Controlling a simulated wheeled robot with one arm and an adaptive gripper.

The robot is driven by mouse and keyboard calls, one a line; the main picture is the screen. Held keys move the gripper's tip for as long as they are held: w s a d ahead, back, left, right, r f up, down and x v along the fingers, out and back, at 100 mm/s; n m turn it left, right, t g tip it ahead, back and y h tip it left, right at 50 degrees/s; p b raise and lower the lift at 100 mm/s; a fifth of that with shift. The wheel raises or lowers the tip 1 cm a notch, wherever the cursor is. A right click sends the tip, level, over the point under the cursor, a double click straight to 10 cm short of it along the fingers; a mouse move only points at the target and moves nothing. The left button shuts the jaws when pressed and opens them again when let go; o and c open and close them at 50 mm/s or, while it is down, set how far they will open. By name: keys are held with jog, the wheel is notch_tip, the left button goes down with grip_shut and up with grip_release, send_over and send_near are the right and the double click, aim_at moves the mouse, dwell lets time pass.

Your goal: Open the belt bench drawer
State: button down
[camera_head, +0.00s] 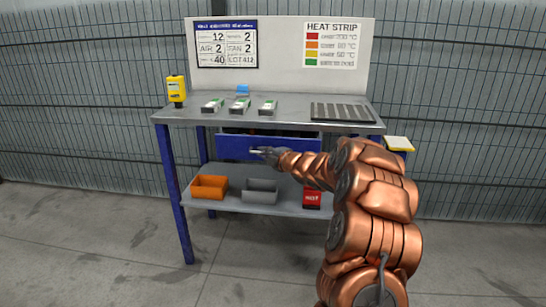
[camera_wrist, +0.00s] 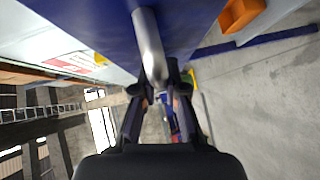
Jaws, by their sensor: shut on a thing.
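The belt bench (camera_head: 285,116) stands in front of me with a grey top and blue legs. Its blue drawer (camera_head: 232,147) hangs under the top, and a dark gap shows above the drawer front. The drawer front (camera_wrist: 95,22) also fills the upper part of the wrist view. My gripper (camera_head: 262,152) is at the middle of the drawer front. In the wrist view my gripper (camera_wrist: 162,80) is shut on the silver bar handle (camera_wrist: 149,42). My arm hides the right part of the drawer front.
The lower shelf holds an orange bin (camera_head: 209,187), a grey bin (camera_head: 260,191) and a red box (camera_head: 312,199). On the top are a yellow bottle (camera_head: 176,91), several small parts and a dark ribbed tray (camera_head: 341,112). The floor left of the bench is clear.

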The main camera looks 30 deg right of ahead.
jog(key=s+a+b, duration=0.7)
jog(key=s+a, duration=0.2)
jog(key=s, duration=0.3)
jog(key=shift+b, duration=0.4)
jog(key=c, duration=1.5)
grip_release()
jog(key=shift+s, duration=0.1)
jog(key=shift+v, duration=5.9)
